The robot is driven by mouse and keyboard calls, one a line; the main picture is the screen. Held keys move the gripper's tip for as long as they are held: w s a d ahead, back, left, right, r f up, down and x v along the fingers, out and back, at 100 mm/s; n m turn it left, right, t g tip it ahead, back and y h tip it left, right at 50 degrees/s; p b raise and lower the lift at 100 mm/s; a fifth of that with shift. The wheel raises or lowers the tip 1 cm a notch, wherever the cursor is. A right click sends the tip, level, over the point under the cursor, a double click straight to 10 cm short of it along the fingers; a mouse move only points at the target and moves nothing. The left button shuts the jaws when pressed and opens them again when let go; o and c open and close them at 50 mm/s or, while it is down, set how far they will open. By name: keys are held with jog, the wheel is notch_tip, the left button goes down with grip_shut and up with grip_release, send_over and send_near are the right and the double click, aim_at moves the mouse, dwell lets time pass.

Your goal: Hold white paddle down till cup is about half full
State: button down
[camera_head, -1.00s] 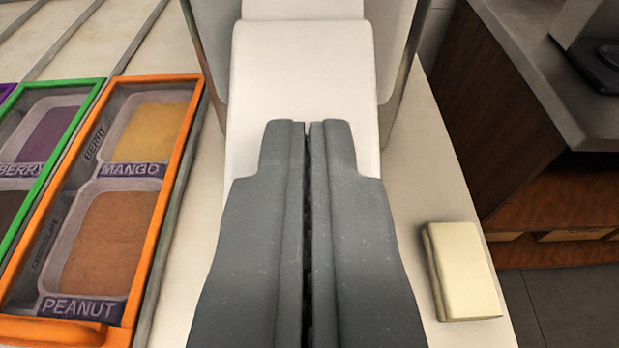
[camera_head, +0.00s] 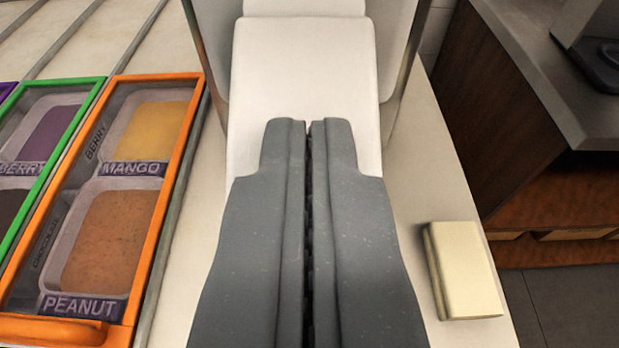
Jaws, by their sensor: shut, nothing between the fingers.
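The white paddle (camera_head: 305,70) is a broad white plate in the upper middle of the view, running down from the metal-sided dispenser. My gripper (camera_head: 307,124) is shut and empty, its two grey fingers side by side. The fingertips overlap the lower part of the paddle; I cannot tell from this angle how firmly they touch it. The cup is not in view; what lies under the paddle and my fingers is hidden.
An orange-framed topping case (camera_head: 178,160) with mango and peanut trays stands at left, beside a green-framed one (camera_head: 62,170). A cream block (camera_head: 463,270) lies on the counter at right. A wooden cabinet with a grey top (camera_head: 545,75) stands beyond a floor gap.

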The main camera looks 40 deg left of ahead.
jog(key=shift+s+a+f, duration=0.1)
dwell(0.7)
jog(key=s+d+r, duration=0.7)
jog(key=s, duration=0.1)
jog(key=shift+s+d, duration=0.15)
jog(key=shift+s, duration=0.15)
dwell(0.5)
jog(key=d+r+m+t+h, duration=0.2)
jog(key=d+r+m+h, duration=0.25)
jog(key=d+r, duration=0.95)
jog(key=s+d+r+m+t+h, duration=0.1)
jog(key=s+r+h, duration=0.1)
jog(key=s+r, duration=0.3)
jog(key=s+d+r+m+h, duration=0.1)
jog(key=s+r, duration=0.4)
jog(key=r, duration=0.6)
jog(key=shift+s+d+m+t+h, duration=0.2)
jog(key=shift+m+t+h, duration=0.2)
jog(key=shift+m+h, duration=0.4)
